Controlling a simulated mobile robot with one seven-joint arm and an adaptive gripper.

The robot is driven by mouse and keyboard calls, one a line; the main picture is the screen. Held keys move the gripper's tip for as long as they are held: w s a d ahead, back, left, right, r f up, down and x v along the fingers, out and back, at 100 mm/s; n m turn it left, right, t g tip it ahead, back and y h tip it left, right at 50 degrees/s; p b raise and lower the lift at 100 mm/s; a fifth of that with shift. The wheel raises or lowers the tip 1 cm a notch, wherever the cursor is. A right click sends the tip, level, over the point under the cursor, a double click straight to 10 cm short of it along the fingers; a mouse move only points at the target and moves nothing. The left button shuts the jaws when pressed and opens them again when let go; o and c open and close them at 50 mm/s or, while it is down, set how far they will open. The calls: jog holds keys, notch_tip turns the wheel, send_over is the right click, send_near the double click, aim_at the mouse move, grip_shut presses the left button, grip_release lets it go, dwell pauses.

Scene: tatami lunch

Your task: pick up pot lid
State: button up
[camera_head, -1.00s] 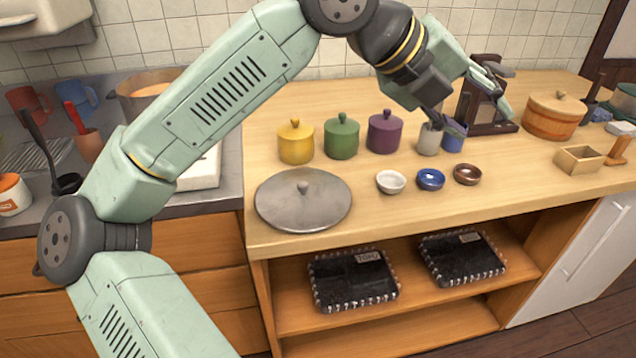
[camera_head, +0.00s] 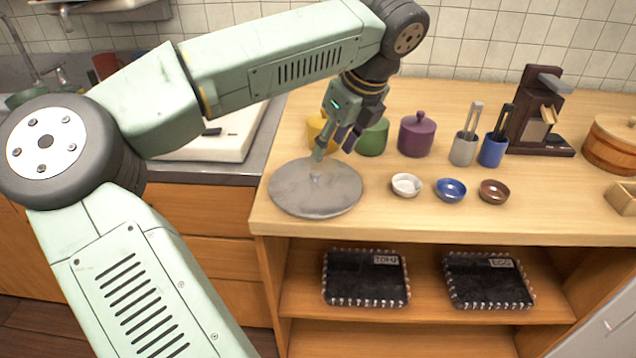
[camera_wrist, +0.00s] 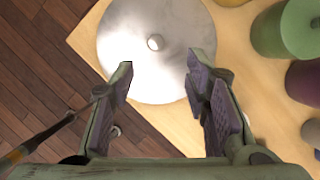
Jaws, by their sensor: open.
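The pot lid (camera_head: 318,196) is a round grey metal disc with a small knob on top. It lies flat near the left front corner of the wooden counter. In the wrist view the pot lid (camera_wrist: 158,80) fills the upper middle, with its pale knob (camera_wrist: 155,42) ahead of the fingertips. My gripper (camera_head: 333,155) points down above the lid, near the knob. In the wrist view my gripper (camera_wrist: 160,82) is open, its two fingers apart and empty, with the lid's surface showing between them. The exact height above the lid is hard to tell.
Behind the lid stand yellow (camera_head: 320,131), green (camera_head: 373,137) and purple (camera_head: 417,134) lidded pots. To its right are white (camera_head: 406,185), blue (camera_head: 450,190) and brown (camera_head: 494,192) small bowls. The counter's front edge (camera_head: 420,230) is close. Black trays sit on the shelf below.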

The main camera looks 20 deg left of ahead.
aim_at(316, 171)
jog(key=x, duration=0.3)
jog(key=shift+a+p+x, duration=0.2)
jog(key=shift+p+x, duration=0.55)
jog(key=shift+x, duration=0.6)
jog(key=shift+a+p+x, duration=0.15)
jog(key=shift+p+x, duration=0.55)
jog(key=shift+x, duration=0.7)
jog(key=shift+s+r, duration=0.15)
jog(key=shift+c, duration=0.5)
grip_shut()
